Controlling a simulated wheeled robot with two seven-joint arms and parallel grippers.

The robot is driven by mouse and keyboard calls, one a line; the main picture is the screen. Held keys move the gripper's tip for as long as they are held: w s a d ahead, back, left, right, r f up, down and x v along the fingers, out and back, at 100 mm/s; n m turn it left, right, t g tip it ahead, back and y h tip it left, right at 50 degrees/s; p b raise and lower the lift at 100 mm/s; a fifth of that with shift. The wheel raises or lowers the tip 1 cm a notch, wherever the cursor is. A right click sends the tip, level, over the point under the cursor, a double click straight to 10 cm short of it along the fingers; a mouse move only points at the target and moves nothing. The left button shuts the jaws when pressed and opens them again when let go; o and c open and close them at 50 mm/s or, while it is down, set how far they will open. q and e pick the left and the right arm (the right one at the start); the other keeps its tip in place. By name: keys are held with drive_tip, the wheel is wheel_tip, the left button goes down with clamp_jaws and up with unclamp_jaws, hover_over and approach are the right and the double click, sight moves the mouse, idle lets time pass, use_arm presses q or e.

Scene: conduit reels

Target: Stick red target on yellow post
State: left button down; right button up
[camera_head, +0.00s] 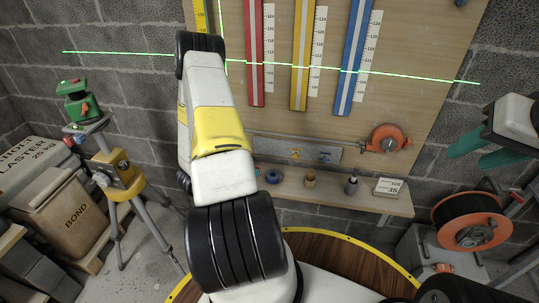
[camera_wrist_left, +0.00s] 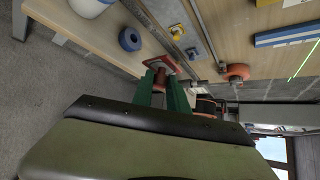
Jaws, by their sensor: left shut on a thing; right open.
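The yellow post (camera_head: 302,55) stands on the wooden board between the red post (camera_head: 255,55) and the blue post (camera_head: 355,55), each with a number scale beside it. My left gripper is hidden behind its own arm in the head view. In the left wrist view my left gripper (camera_wrist_left: 164,84) has its green fingers shut on a small red piece, seemingly the red target (camera_wrist_left: 160,62), near the shelf and the grey strip. It is apart from the yellow post. My right gripper (camera_head: 474,150) is open and empty at the right, in front of the wall.
A shelf (camera_head: 340,195) below the board holds a blue ring (camera_head: 272,177), small items and a card marked 35 (camera_head: 388,187). An orange reel (camera_head: 388,138) hangs at the board's lower right. A green laser level (camera_head: 76,100) stands at left; its line (camera_head: 420,75) crosses the posts.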

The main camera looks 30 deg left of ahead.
use_arm(q)
drive_tip(key=shift+s+d, duration=0.2)
drive_tip(key=shift+s, duration=0.65)
drive_tip(key=shift+s+d, duration=0.25)
drive_tip(key=shift+s, duration=0.55)
drive_tip(key=shift+s+d, duration=0.2)
drive_tip(key=shift+s, duration=0.65)
